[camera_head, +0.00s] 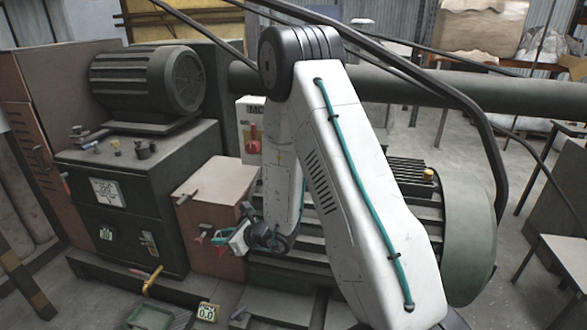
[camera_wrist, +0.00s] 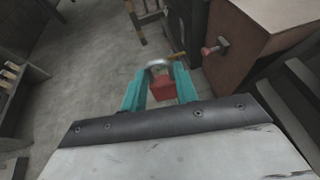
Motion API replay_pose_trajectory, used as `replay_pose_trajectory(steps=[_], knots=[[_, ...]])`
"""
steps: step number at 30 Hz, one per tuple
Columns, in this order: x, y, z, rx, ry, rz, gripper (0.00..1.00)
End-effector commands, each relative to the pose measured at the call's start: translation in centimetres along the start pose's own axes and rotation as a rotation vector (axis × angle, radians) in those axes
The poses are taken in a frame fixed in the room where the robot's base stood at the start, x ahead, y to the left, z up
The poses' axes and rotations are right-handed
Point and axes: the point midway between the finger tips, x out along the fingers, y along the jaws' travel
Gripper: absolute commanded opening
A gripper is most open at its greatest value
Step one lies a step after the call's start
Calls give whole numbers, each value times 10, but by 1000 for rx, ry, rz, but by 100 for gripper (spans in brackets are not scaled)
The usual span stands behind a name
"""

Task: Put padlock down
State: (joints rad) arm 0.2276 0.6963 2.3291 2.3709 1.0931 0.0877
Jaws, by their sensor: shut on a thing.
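The padlock (camera_wrist: 162,89) has a red body and a silver shackle. In the wrist view it sits between the teal fingers of my gripper (camera_wrist: 158,80), which is shut on it. The shackle points away from my wrist, over grey floor. In the head view my gripper (camera_head: 225,238) is in front of the brown box of the machine, at the end of my white arm. The padlock is too small there to tell apart clearly from the red parts near it.
The brown box (camera_head: 215,190) has a red-handled valve, which also shows in the wrist view (camera_wrist: 215,47). A dark cabinet (camera_head: 135,200) carries a motor (camera_head: 145,82). Below are a yellow handle (camera_head: 152,281), a green tray (camera_head: 150,318) and a small numbered sign (camera_head: 207,312).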

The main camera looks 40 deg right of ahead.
Motion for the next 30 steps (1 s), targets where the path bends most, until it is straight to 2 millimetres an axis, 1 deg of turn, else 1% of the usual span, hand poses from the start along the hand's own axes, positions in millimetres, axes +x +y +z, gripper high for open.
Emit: replay_pose_trajectory(steps=[1,6,8,9,12,15,19,21,24,27,30], knots=[[-10,-5,23,-7,-9,-8,5],[-50,-15,84,2,-8,-31,5],[-65,-16,105,6,-8,-41,5],[-76,-16,117,9,-8,-49,5],[-102,-15,147,19,-9,-72,5],[-130,-12,174,32,-8,-101,5],[-164,-7,201,51,-7,-145,5],[-179,-4,212,61,-6,-167,5],[-196,-1,222,74,-4,-193,5],[-206,1,228,84,-2,-210,5],[-211,-3,230,90,0,-219,5]])
